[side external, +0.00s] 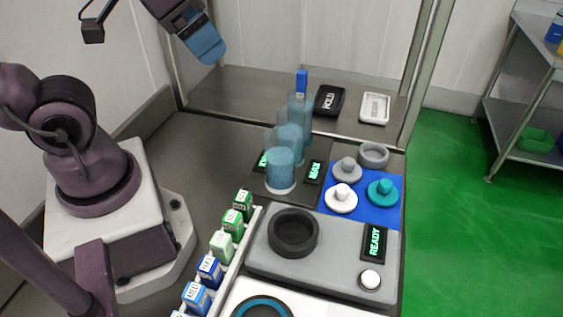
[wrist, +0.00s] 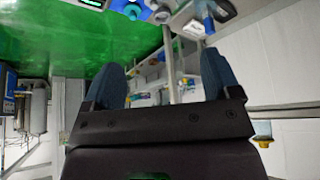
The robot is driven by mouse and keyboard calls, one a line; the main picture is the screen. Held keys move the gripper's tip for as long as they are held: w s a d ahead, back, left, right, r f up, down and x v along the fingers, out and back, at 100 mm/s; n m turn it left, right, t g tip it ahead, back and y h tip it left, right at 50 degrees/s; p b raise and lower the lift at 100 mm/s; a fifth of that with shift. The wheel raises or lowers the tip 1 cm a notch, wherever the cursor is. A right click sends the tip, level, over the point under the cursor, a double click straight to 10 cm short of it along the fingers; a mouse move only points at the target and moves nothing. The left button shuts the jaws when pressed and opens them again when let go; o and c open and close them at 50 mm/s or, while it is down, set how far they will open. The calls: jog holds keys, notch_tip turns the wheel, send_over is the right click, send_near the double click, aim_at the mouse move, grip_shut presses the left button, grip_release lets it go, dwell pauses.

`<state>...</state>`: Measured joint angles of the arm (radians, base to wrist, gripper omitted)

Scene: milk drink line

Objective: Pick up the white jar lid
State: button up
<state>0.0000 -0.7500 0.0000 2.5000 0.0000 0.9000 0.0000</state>
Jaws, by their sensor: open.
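The white jar lid (side external: 341,199) lies knob up on the front left part of a blue mat (side external: 333,212) in the side view. A grey lid (side external: 347,169) is just behind it and a teal lid (side external: 383,191) is to its right. My gripper (side external: 207,48) is high at the upper left, well away from the lids, with nothing in it. In the wrist view my gripper (wrist: 165,72) shows two blue fingers spread wide apart with empty space between them. I cannot make out the white lid in the wrist view.
Several bluish see-through jars (side external: 281,168) stand in a row left of the mat. A grey ring (side external: 373,154) sits at the mat's back right. A grey station (side external: 340,256) with a dark round well (side external: 293,233) is in front. Small cartons (side external: 223,246) line its left.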

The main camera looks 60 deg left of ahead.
jog(key=c, duration=0.4)
jog(key=shift+d+f, duration=0.1)
jog(key=n+g, duration=0.6)
jog(key=n, duration=0.3)
send_over(343, 188)
notch_tip(343, 188, down, 20)
notch_tip(343, 188, down, 12)
jog(key=shift+f, duration=0.25)
